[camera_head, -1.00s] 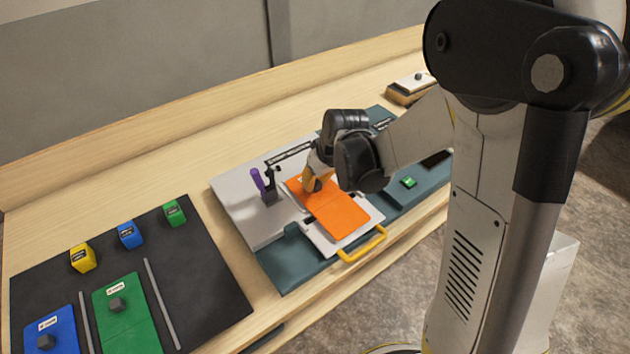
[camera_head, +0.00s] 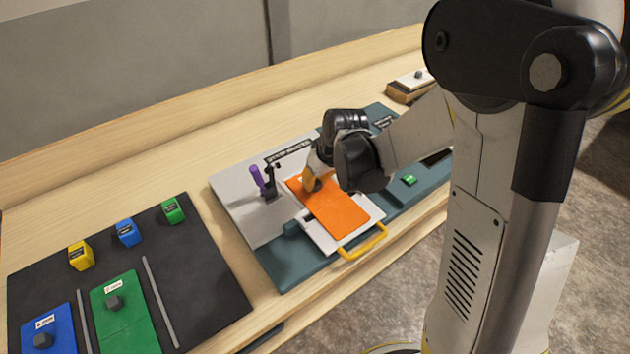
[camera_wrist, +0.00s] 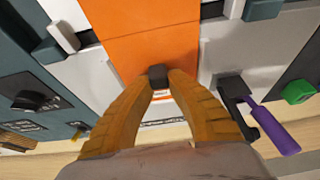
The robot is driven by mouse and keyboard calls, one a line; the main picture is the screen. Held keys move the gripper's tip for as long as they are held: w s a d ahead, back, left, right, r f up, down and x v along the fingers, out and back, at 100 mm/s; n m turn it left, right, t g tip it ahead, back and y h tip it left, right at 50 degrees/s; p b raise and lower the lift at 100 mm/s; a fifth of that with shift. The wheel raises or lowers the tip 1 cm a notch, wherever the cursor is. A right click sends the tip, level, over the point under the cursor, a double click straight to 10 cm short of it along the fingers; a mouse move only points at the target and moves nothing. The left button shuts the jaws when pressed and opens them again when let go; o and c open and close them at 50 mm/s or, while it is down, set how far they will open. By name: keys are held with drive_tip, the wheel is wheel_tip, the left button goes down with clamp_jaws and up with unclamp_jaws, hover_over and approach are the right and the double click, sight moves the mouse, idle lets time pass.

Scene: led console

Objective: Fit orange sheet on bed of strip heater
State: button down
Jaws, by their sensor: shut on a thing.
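The orange sheet (camera_head: 341,213) lies over the pale bed (camera_head: 329,240) of the strip heater (camera_head: 247,206). My gripper (camera_head: 313,184) is at the sheet's far end. In the wrist view my gripper (camera_wrist: 158,84) is shut on the small dark knob (camera_wrist: 157,73) of the orange sheet (camera_wrist: 150,42). The sheet looks flat and in line with the bed. I cannot tell whether it is fully seated. My fingers hide part of its label.
A purple-handled clamp (camera_head: 257,180) stands left of the sheet, and a yellow handle (camera_head: 363,243) is at the bed's front. A black mat (camera_head: 200,262) holds a blue sheet (camera_head: 54,333), a green sheet (camera_head: 127,318) and small coloured blocks. Bare wood lies behind the heater.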

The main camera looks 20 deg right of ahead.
drive_tip(key=c, duration=1.3)
unclamp_jaws()
drive_tip(key=shift+c, duration=0.2)
drive_tip(key=v, duration=1.2)
drive_tip(key=s+a+m+t+h+b, duration=0.1)
drive_tip(key=s+m+t+b, duration=0.2)
drive_tip(key=s, duration=1.2)
drive_tip(key=shift+s+a+r+m, duration=0.2)
drive_tip(key=shift+s+r+m, duration=0.1)
drive_tip(key=shift+s+r, duration=0.1)
